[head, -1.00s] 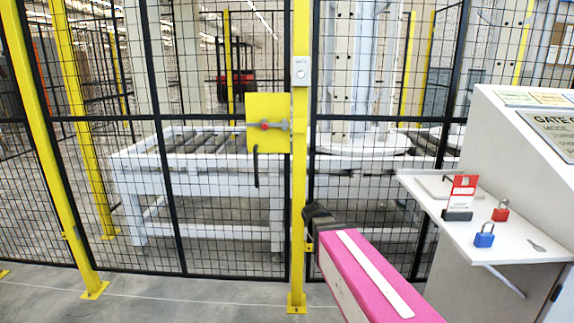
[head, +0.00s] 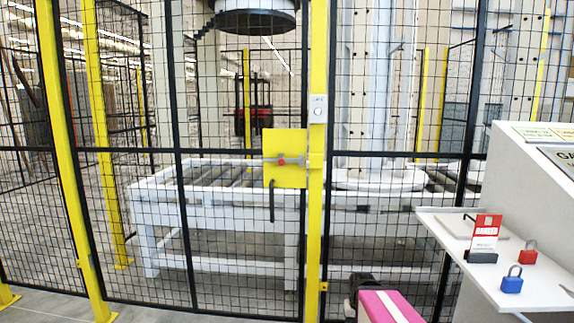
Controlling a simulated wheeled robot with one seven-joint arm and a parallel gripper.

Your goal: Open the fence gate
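The fence gate (head: 225,240) is a black wire mesh panel standing in line with the fence, its right edge against a yellow post (head: 317,120). It looks shut. A yellow latch plate (head: 284,176) sits at that edge, with a grey bolt and red knob (head: 281,161) across it. A black handle (head: 271,203) hangs below the knob. My gripper (head: 361,282) is the dark end of my pink arm at the bottom, right of the post and below the latch. It appears apart from the handle. Its fingers are not clear.
A grey console (head: 515,205) stands at the right. Its white shelf (head: 452,230) juts toward the fence, holding a blue padlock (head: 512,281), a red padlock (head: 528,252) and a red tag (head: 485,233). Behind the mesh stands a white roller conveyor (head: 215,213).

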